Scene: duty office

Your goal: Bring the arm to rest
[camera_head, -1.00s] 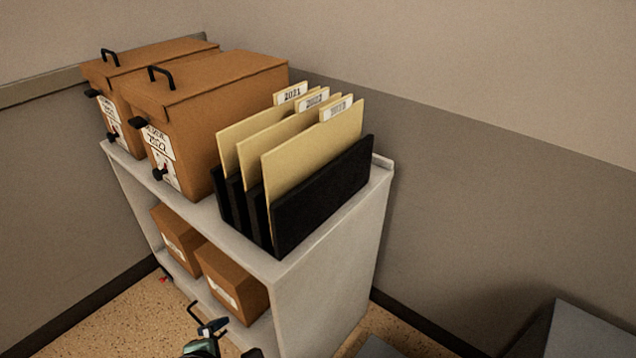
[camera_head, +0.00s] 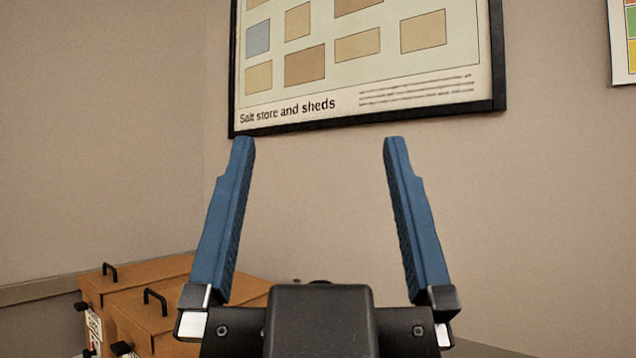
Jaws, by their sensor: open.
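My gripper (camera_head: 318,145) is close in front of the head camera, in the middle of the picture. Its two blue fingers point up and stand wide apart. Only the wall shows between the fingers, so it is open and empty. The dark gripper body hides part of what stands behind it at the bottom.
Two brown boxes with black handles, a nearer one (camera_head: 150,325) and a farther one (camera_head: 97,283), stand at lower left behind my gripper. A framed chart (camera_head: 290,125) titled "Salt store and sheds" hangs on the wall. Another poster (camera_head: 622,70) is at the upper right edge.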

